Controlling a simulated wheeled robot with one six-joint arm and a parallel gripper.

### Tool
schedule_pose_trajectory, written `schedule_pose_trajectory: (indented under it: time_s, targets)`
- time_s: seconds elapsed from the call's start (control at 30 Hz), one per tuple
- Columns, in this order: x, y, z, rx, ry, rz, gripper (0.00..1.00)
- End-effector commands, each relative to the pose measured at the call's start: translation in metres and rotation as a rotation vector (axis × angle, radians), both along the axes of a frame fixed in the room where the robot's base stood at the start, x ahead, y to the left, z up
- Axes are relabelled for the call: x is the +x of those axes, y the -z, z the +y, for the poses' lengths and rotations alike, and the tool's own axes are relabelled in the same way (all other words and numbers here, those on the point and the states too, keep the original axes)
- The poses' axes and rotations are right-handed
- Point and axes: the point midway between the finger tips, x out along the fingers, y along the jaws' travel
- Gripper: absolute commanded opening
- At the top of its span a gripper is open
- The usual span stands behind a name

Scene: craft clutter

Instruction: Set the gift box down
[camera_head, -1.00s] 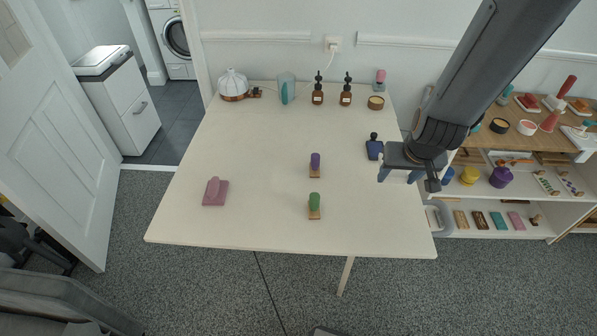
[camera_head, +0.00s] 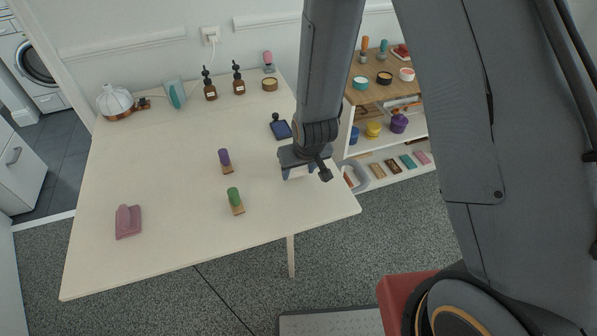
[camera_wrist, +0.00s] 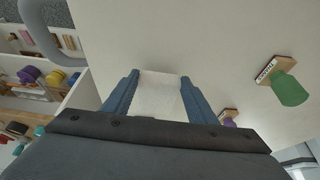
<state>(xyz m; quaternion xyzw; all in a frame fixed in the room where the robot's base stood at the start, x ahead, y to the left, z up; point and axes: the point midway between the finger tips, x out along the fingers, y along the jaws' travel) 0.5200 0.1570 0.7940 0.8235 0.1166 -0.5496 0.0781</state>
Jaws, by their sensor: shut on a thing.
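My gripper (camera_head: 297,172) is over the right part of the cream table, in front of the dark blue stamp (camera_head: 281,127). In the wrist view its two blue fingers (camera_wrist: 160,92) are shut on the gift box (camera_wrist: 160,98), a pale, whitish block. The gripper hides most of the box in the head view. I cannot tell whether the box touches the tabletop (camera_head: 170,215) or hangs just above it.
A purple-handled stamp (camera_head: 225,160) and a green-handled stamp (camera_head: 235,200) stand left of my gripper. Bottles (camera_head: 209,88) and a tin (camera_head: 270,84) line the back. Shelves (camera_head: 385,150) stand to the right.

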Motion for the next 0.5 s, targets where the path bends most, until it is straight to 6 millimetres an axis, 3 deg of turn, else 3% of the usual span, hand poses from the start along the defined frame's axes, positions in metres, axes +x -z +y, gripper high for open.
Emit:
schedule_pose_trajectory:
  time_s: [0.13,0.5]
  targets:
    - [-0.0008,0.0111,-0.0003,0.000,0.000,0.001,0.31]
    - [-0.0004,0.0144,-0.0002,0.000,0.000,0.000,0.31]
